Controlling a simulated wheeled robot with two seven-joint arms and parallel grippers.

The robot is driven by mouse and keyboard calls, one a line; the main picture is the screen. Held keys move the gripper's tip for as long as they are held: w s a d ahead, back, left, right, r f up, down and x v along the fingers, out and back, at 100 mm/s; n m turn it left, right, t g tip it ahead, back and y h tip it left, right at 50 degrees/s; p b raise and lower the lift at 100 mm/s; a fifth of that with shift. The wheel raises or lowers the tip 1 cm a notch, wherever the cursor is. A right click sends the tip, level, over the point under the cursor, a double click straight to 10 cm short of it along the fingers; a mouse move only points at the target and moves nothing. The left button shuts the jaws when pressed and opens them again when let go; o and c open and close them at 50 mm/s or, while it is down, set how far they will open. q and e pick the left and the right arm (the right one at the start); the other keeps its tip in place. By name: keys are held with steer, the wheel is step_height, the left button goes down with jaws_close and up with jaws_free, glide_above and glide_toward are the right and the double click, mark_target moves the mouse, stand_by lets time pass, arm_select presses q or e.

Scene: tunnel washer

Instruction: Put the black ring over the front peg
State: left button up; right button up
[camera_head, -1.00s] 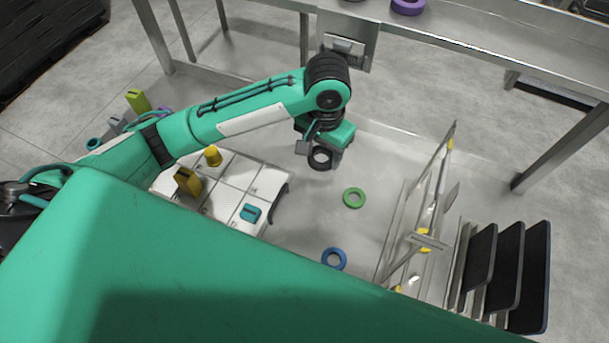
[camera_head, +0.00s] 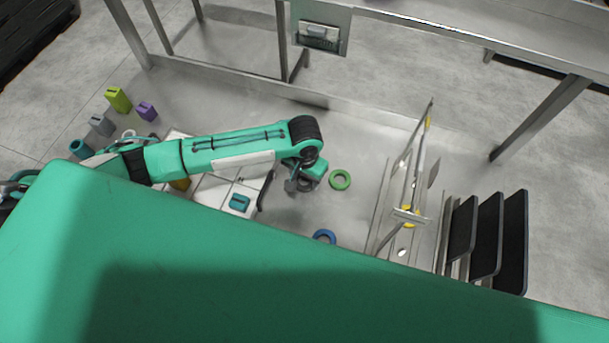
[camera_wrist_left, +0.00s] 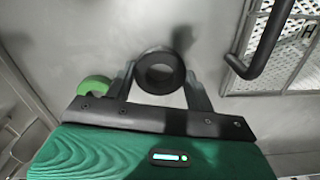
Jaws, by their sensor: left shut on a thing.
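The black ring (camera_wrist_left: 160,54) is between the two fingers of my left gripper (camera_wrist_left: 160,85) in the left wrist view, and the gripper is shut on it. In the head view my left gripper (camera_head: 303,188) hangs over the grey surface, left of the green ring, and hides the black ring. A metal stand (camera_head: 415,190) with yellow parts is on the right. I cannot tell which part is the front peg. My right gripper is not in view.
A green ring (camera_head: 340,171) and a blue ring (camera_head: 324,235) lie on the grey surface. A white gridded board with a teal block (camera_head: 239,202) is left of the gripper. Dark upright panels (camera_head: 485,235) stand at the right.

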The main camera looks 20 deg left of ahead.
arm_select(q)
steer(key=shift+f, duration=0.25)
steer(key=shift+f, duration=0.15)
steer(key=o, duration=1)
